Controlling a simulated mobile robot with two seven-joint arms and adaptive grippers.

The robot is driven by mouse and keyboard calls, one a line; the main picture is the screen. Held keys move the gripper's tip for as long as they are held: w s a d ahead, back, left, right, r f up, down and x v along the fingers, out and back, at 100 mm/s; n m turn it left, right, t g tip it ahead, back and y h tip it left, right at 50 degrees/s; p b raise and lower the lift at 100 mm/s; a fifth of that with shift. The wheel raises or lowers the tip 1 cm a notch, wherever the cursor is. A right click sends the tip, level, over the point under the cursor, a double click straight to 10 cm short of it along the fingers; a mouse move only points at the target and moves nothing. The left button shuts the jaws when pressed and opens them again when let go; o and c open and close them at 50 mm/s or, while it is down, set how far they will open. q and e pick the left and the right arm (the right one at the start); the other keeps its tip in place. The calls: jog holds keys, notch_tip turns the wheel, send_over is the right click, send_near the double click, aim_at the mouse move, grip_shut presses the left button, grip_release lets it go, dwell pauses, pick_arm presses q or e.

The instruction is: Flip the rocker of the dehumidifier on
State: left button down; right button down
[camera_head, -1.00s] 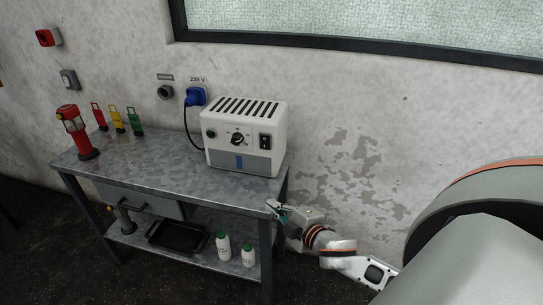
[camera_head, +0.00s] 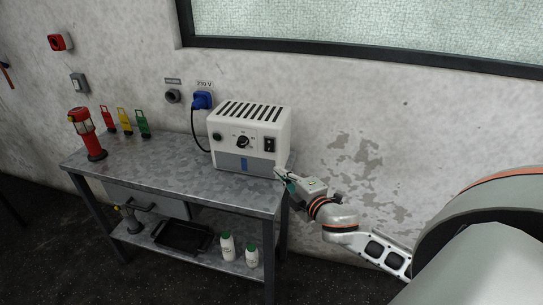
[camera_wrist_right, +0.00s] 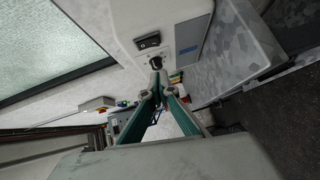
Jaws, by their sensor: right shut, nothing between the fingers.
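The dehumidifier (camera_head: 236,161) is a white box with a slotted top, standing on the right part of the metal workbench. Its dark rocker (camera_head: 269,145) is on the right of the front face, beside a round black knob (camera_head: 243,142). The rocker also shows in the right wrist view (camera_wrist_right: 148,41), but I cannot tell which way it is tipped. My right gripper (camera_head: 279,173) is shut and empty, close to the dehumidifier's lower right front and below the rocker. In the right wrist view its fingertips (camera_wrist_right: 158,76) appear just below the knob. My left gripper is out of view.
The workbench (camera_head: 180,165) has a clear top left of the dehumidifier. A red lantern (camera_head: 87,135) and small coloured holders stand at its left. A blue plug (camera_head: 202,100) with a black cable is in the wall. Bottles and a black tray (camera_head: 183,237) are on the lower shelf.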

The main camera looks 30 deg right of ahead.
send_near(265, 151)
jog(key=w+a, duration=0.2)
jog(key=w, duration=0.2)
jog(key=w+d, duration=0.1)
jog(key=d, duration=0.1)
jog(key=shift+w+d+f, duration=0.15)
jog(key=shift+w+d, duration=0.1)
jog(key=shift+w, duration=0.1)
